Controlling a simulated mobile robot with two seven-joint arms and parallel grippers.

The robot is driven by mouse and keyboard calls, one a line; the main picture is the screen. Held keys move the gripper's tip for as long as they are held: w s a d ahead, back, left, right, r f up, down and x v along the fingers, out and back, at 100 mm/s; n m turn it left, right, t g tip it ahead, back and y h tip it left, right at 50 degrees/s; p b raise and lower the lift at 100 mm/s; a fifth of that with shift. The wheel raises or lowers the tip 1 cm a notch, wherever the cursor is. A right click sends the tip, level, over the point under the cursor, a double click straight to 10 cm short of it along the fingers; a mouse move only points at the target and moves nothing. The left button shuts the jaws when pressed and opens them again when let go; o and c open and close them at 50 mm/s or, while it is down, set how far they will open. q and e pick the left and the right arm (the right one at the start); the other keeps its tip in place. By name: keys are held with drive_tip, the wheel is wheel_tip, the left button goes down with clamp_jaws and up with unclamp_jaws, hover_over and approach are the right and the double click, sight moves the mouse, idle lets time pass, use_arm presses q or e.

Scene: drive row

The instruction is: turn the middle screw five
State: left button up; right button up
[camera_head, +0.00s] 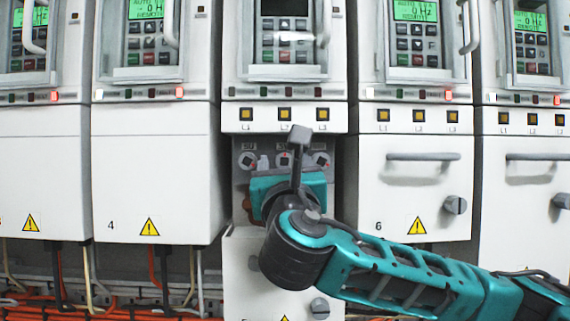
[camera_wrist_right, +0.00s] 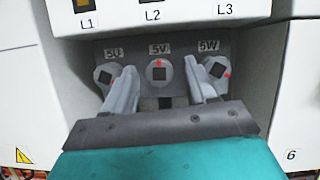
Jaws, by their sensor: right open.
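The middle screw 5V (camera_wrist_right: 158,72) is a round grey head with a dark square centre and a red mark at its top. My right gripper (camera_wrist_right: 166,84) is open, its two fingers apart on either side of and below this screw, with nothing between them. I cannot tell how far the fingertips are from the panel. Screw 5U (camera_wrist_right: 105,74) is left of it and screw 5W (camera_wrist_right: 216,67) right, each partly behind a finger. In the head view my right gripper (camera_head: 283,168) is in front of the grey terminal panel, and my wrist partly covers it. My left gripper is not in view.
The middle drive's front cover (camera_head: 245,275) hangs lowered below the panel, with a round knob (camera_head: 320,308). Closed drives stand on both sides; the one labelled 6 (camera_head: 400,205) has a bar handle and knob. Orange cables (camera_head: 70,310) run low at the left.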

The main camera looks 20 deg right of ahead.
drive_tip(key=c, duration=1.1)
drive_tip(key=shift+o, duration=0.2)
